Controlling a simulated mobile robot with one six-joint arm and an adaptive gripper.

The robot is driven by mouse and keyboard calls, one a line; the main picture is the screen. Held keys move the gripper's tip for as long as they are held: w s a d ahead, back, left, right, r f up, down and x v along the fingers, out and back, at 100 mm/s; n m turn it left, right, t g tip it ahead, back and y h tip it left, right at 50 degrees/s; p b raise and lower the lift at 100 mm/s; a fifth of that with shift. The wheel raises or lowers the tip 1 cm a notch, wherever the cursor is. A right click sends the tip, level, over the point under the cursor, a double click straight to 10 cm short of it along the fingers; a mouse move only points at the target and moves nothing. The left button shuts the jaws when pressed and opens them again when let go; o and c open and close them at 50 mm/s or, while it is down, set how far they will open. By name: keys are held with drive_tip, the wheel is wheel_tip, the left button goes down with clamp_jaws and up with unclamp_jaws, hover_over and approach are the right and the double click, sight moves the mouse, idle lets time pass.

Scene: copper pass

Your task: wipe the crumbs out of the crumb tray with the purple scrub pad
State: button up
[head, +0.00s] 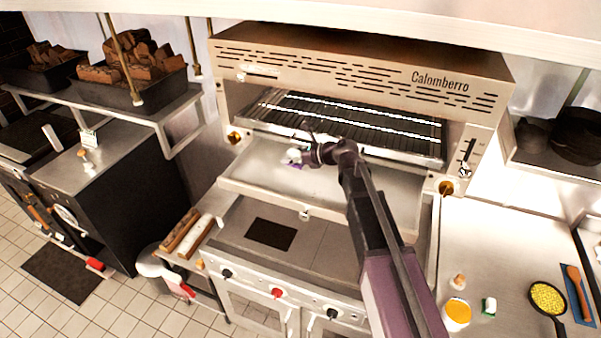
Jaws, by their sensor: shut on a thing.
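The crumb tray (252,172) is a wide, shallow metal tray that sticks out below the grill rack of the salamander. My gripper (301,155) is over the left-middle part of the tray, with my arm reaching in from the lower right. It is shut on the purple scrub pad (296,166), which shows as a small purple patch below the fingers, at or just above the tray floor. Part of the pad is hidden by the gripper. Crumbs are too small to make out in the tray.
The salamander (350,60) overhangs the back of the tray, with its grill rack (345,128) just above. A range top (300,245) lies below. The right counter (500,250) holds a yellow-filled cup (457,312) and a pan (547,298). A shelf with dark trays stands left.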

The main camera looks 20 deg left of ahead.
drive_tip(key=w+a, duration=0.1)
drive_tip(key=a, duration=0.7)
drive_tip(key=shift+w+a, duration=0.2)
drive_tip(key=shift+a, duration=0.2)
drive_tip(key=shift+s+a, duration=0.1)
